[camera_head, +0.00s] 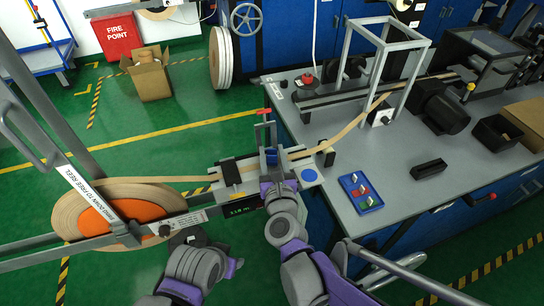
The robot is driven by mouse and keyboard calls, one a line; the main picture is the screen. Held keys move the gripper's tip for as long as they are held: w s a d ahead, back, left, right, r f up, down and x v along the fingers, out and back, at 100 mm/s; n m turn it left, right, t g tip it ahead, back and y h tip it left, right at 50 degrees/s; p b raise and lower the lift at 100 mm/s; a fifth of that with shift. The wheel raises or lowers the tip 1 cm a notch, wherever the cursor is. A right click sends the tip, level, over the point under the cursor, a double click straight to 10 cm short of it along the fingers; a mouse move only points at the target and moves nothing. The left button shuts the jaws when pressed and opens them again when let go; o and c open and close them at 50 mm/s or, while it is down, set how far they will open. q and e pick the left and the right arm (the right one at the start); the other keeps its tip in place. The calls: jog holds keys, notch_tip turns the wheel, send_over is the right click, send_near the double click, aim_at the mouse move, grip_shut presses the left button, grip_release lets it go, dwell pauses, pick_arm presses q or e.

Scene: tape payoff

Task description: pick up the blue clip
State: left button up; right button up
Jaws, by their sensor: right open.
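A small blue tray (345,182) lies on the grey bench with small coloured pieces in it. A red piece (363,190) and a green piece (370,201) show; a blue clip cannot be told apart from the tray's blue. My right gripper (277,178) is open at the tape block (232,170), left of the tray and apart from it. A small blue part (271,156) shows just beyond the gripper; I cannot tell what it is. My left arm is low at the bottom left, and its jaws cannot be made out.
Brown tape (333,138) runs from the large reel (75,211) across the block to a grey frame (385,62) on the bench (400,180). A black holder (428,169) stands right of the tray. A red-handled clamp (263,112) rises behind the block.

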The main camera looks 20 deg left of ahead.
jog(key=shift+c, duration=0.2)
grip_shut()
